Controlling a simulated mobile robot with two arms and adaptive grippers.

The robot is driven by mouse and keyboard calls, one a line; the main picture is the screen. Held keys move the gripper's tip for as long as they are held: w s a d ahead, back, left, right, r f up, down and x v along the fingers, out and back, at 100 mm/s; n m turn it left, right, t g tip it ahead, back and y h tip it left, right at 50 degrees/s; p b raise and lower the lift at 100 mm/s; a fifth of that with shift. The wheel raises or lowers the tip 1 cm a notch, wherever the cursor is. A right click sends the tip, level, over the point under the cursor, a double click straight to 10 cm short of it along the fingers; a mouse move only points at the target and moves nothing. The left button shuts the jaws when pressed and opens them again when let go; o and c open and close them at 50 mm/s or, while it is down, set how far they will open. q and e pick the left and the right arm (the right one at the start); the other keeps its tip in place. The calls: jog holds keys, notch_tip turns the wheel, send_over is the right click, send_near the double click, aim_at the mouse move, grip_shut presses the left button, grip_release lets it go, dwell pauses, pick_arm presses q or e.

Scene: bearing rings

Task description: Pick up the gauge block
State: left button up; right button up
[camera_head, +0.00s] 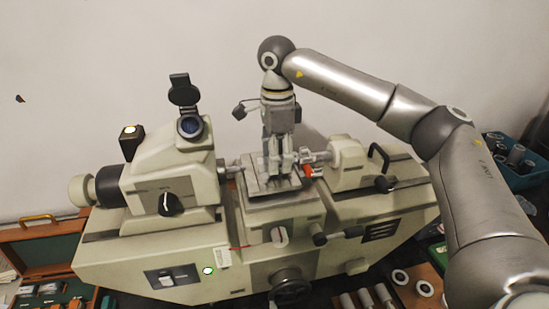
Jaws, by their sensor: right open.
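My right gripper (279,168) points straight down over the small flat stage (256,188) at the middle of the measuring machine. Its fingers are open, with their tips close above or at the stage. I cannot make out a gauge block for certain between the fingers; the gripper covers that spot. Small grey block-like pieces (48,288) lie in a green-lined case at the lower left, too small to identify. My left gripper is not in view.
The measuring machine (115,255) has spindles close on both sides of my gripper and an eyepiece (190,126) at left. A wooden case (40,240) stands at left. Rings (400,277) and cylinders lie at lower right; a teal bin (520,180) is behind my arm.

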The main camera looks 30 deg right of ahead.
grip_shut()
dwell(0.3)
jog(key=shift+r, duration=0.1)
